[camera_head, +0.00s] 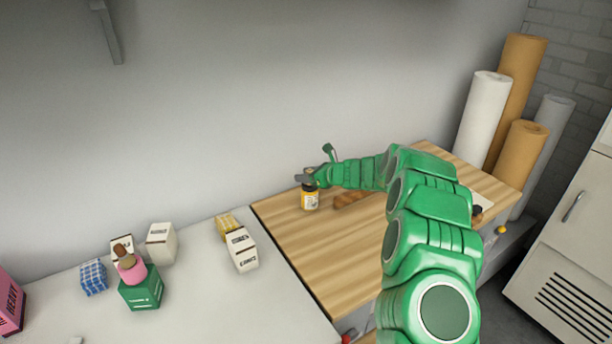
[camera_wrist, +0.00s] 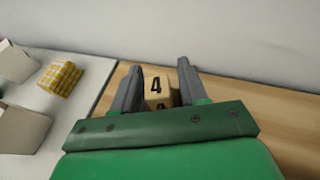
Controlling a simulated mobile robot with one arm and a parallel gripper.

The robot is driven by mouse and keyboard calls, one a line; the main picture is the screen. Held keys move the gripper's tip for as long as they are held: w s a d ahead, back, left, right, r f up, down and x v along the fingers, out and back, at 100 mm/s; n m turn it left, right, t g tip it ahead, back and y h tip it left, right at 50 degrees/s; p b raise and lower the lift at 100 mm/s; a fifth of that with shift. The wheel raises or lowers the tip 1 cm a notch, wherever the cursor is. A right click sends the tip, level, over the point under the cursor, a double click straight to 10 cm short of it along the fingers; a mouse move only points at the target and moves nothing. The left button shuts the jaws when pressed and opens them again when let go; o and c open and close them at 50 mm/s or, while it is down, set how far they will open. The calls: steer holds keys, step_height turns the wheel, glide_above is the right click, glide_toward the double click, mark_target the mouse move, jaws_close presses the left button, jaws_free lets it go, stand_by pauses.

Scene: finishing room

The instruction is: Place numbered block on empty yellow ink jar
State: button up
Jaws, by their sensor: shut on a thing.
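The wooden block with a black 4 (camera_wrist: 156,86) sits between the two grey fingers of my gripper (camera_wrist: 159,72) in the wrist view. My gripper also shows in the head view (camera_head: 307,180), shut on the block, right at the top of a small jar with a yellow label (camera_head: 310,201). The jar stands upright on the wooden tabletop (camera_head: 290,235). The block is mostly hidden by the gripper in the head view. I cannot tell whether the block touches the jar. The jar is not visible in the wrist view.
A brown object (camera_head: 350,200) lies on the wood right of the jar, partly behind my arm. The wall is close behind.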

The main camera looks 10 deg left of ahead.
steer(key=o, duration=1)
steer(key=shift+f, duration=0.1)
steer(key=shift+d+r, duration=0.15)
steer(key=shift+r, duration=0.05)
steer(key=v, duration=1.1)
steer(key=shift+s+d, duration=0.2)
steer(key=shift+d, duration=0.05)
steer(key=shift+r, duration=0.15)
